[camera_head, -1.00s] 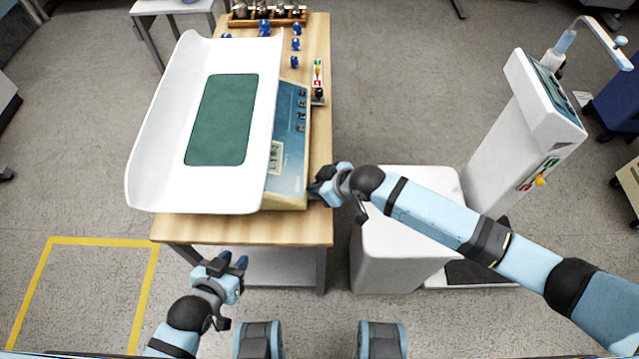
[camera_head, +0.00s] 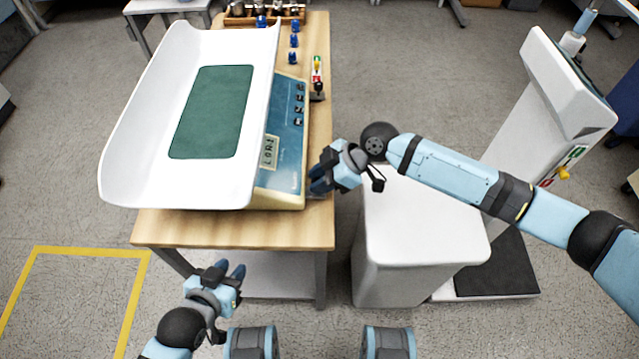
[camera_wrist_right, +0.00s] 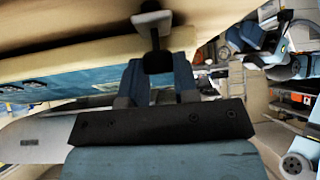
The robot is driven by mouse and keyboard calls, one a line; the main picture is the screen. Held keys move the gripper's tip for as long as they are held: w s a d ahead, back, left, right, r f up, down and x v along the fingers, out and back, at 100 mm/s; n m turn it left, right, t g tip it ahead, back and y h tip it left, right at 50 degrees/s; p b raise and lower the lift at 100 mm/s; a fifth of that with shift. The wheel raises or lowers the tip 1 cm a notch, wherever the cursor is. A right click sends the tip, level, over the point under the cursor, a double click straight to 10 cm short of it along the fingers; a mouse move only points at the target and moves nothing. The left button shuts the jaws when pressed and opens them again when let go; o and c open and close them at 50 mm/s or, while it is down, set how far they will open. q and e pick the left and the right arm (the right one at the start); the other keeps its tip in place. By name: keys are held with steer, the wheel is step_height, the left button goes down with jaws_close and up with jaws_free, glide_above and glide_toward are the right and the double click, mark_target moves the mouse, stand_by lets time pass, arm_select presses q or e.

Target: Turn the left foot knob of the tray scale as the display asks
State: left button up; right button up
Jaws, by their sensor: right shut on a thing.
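The tray scale (camera_head: 285,160) stands on the wooden table, with a white curved tray (camera_head: 140,130) and a green mat (camera_head: 212,112). Its small display (camera_head: 269,152) shows dark characters too small to read surely. My right gripper (camera_head: 318,182) is at the scale's near right corner, low beside the blue panel. In the head view the knob is hidden. My left gripper (camera_head: 230,272) is open and empty before the table.
A small control with a yellow and red part (camera_head: 317,75) and several blue pieces (camera_head: 293,57) lie along the table's far right. Floor at the left is clear.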

stand_by(0.3)
steer(key=o, duration=0.9)
steer(key=shift+o, duration=0.2)
steer(key=v, duration=1.4)
steer(key=shift+p, duration=0.4)
steer(key=shift+w+a+f, duration=0.1)
